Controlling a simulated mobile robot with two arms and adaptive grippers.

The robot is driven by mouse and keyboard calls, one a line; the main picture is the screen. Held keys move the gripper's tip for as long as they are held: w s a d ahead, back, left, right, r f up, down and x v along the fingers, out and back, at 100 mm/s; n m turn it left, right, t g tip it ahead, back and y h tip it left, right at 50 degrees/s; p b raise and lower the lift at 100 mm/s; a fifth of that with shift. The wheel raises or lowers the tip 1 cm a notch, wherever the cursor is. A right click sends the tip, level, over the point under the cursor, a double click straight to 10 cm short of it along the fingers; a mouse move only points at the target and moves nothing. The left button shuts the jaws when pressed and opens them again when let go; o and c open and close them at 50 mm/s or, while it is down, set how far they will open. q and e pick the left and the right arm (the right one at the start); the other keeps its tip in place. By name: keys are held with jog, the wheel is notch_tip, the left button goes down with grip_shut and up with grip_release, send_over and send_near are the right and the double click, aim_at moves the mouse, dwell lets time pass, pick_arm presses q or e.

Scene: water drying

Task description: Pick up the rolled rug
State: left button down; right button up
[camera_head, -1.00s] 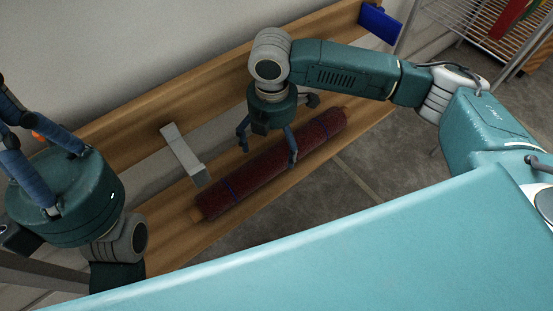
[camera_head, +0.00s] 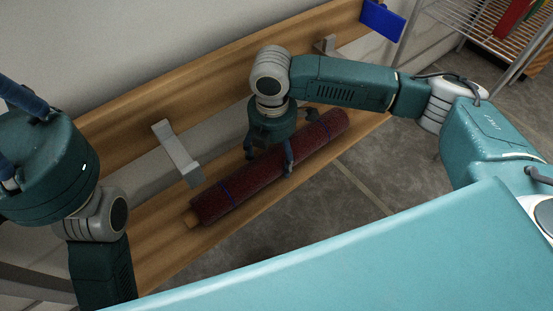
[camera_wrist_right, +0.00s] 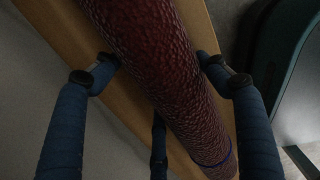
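The rolled rug (camera_head: 257,178) is dark red with blue bands and lies lengthwise on a wooden bench (camera_head: 160,250). In the head view my right gripper (camera_head: 268,162) is over the middle of the roll, pointing down. In the right wrist view the rug (camera_wrist_right: 165,55) runs between the spread fingers (camera_wrist_right: 160,65), with fingertips close beside it on both sides. The gripper looks open; I cannot tell whether the fingertips touch the rug. My left gripper (camera_head: 12,135) is at the far left, away from the rug, with its fingertips cut off by the picture edge.
A wooden backboard (camera_head: 215,80) runs along the wall behind the bench. A grey bracket (camera_head: 177,153) stands behind the rug's near end. A blue object (camera_head: 382,20) is at the backboard's far end. A wire rack (camera_head: 480,25) stands at upper right. The tiled floor (camera_head: 370,185) in front is clear.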

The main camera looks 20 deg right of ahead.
jog(key=c, duration=0.8)
jog(key=shift+c, duration=0.8)
jog(key=shift+r, duration=0.2)
